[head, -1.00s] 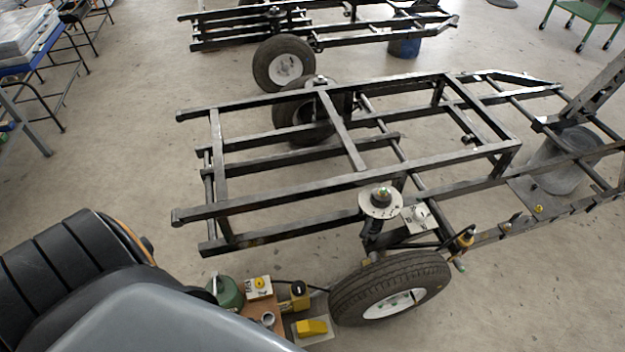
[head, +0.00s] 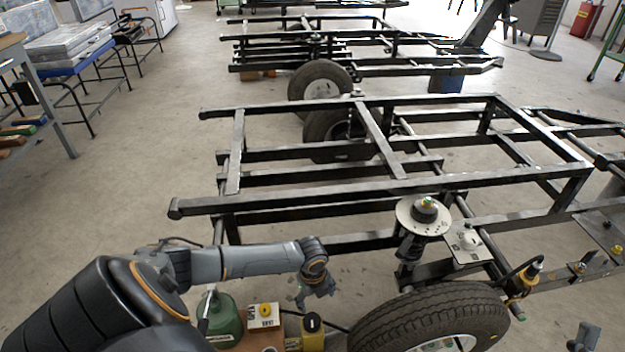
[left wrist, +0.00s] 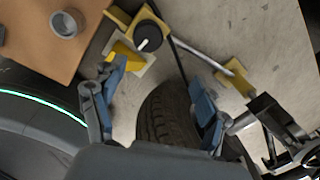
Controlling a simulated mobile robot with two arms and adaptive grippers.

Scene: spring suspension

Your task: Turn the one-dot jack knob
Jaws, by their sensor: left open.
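A black jack knob (head: 312,322) sits on a yellow block (head: 313,342) in the lower middle of the head view. In the left wrist view the black knob (left wrist: 148,38) is round with a white pointer line; I cannot make out any dot marking. My left gripper (head: 315,297) is open and empty, above the knob in the head picture and apart from it. In the left wrist view its two blue-grey fingers (left wrist: 155,74) are spread, with the knob beyond them. A grey-blue part at the bottom right seems to be my right gripper (head: 583,336), mostly cut off.
A tyre (head: 435,318) stands right of the knob, under the black frame (head: 330,197) and strut (head: 423,215). A green canister (head: 222,322) and white box with a yellow button (head: 264,316) stand left. A yellow wedge (left wrist: 124,57) lies beside the knob.

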